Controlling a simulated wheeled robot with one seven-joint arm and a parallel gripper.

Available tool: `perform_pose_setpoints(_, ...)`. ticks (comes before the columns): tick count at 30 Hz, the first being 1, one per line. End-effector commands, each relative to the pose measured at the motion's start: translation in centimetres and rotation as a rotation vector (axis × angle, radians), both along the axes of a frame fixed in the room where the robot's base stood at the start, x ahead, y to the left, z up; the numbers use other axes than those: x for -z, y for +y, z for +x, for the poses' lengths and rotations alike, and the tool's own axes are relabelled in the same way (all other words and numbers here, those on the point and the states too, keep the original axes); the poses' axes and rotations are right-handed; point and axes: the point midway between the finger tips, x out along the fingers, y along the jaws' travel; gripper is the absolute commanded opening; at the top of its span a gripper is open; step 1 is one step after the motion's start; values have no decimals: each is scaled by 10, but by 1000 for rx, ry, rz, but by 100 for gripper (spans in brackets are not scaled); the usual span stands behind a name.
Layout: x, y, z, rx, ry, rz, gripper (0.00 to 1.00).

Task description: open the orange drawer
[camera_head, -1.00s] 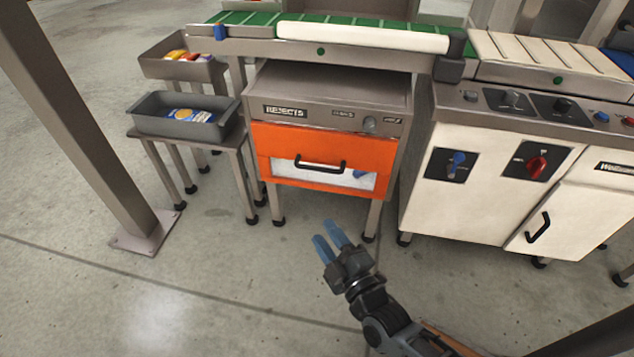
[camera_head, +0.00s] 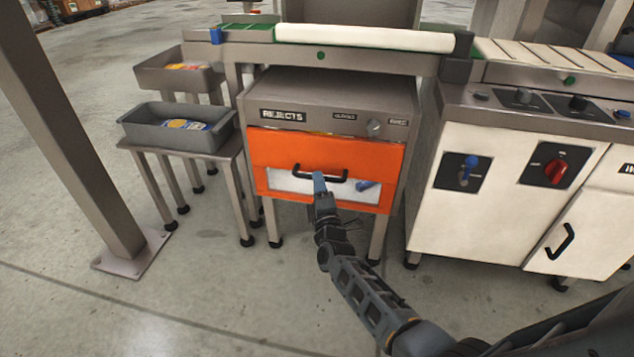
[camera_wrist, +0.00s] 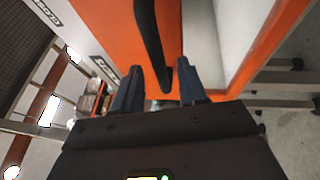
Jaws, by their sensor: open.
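The orange drawer (camera_head: 281,150) is the front of the grey REJECTS cabinet (camera_head: 322,92) and looks shut. It has a black bar handle (camera_head: 341,179) and a clear window (camera_head: 283,183) low on its face. In the wrist view the orange face (camera_wrist: 103,22) fills the top and the handle (camera_wrist: 149,40) runs down towards my jaws. My gripper (camera_head: 319,182) is at the handle's middle, with its blue fingers (camera_wrist: 160,92) apart. The handle's lower end shows between the fingertips. I cannot tell whether either finger touches it.
Grey bins (camera_head: 140,131) stand on a table at the left, beside a steel post (camera_head: 75,130). A white cabinet (camera_head: 500,205) with switches stands close at the right. A conveyor (camera_head: 365,38) runs above the drawer. The floor in front (camera_head: 200,290) is clear.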

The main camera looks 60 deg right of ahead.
Motion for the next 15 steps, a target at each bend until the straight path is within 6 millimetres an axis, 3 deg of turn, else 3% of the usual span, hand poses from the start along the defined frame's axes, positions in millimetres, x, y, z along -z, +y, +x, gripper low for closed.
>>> perform_pose_setpoints(6,-3,-18,18,0,-1,0,42)
perform_pose_setpoints(15,-5,-23,22,0,-1,1,42)
